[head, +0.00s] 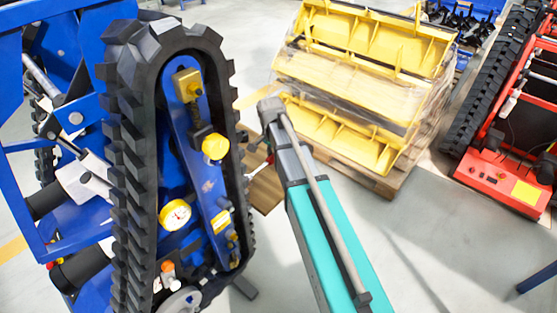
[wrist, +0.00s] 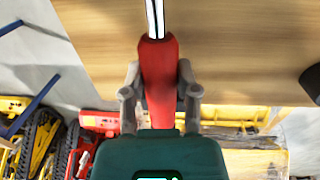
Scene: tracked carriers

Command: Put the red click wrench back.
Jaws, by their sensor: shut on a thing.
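The red click wrench shows in the wrist view, with a red handle (wrist: 158,62) and a silver shaft running out past the top edge. My gripper (wrist: 160,92) is shut on the red handle, one grey finger on each side. In the head view my teal arm reaches up the middle, and my gripper is mostly hidden between its end and the blue tracked carrier (head: 214,185). A small red and white bit beside the track there may be part of the wrench. Where the wrench belongs cannot be told.
A wooden surface (wrist: 230,45) lies behind the wrench in the wrist view; a brown board (head: 267,193) shows beside the track in the head view. Yellow buckets (head: 355,85) are stacked on a pallet. A red tracked machine (head: 500,180) stands right.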

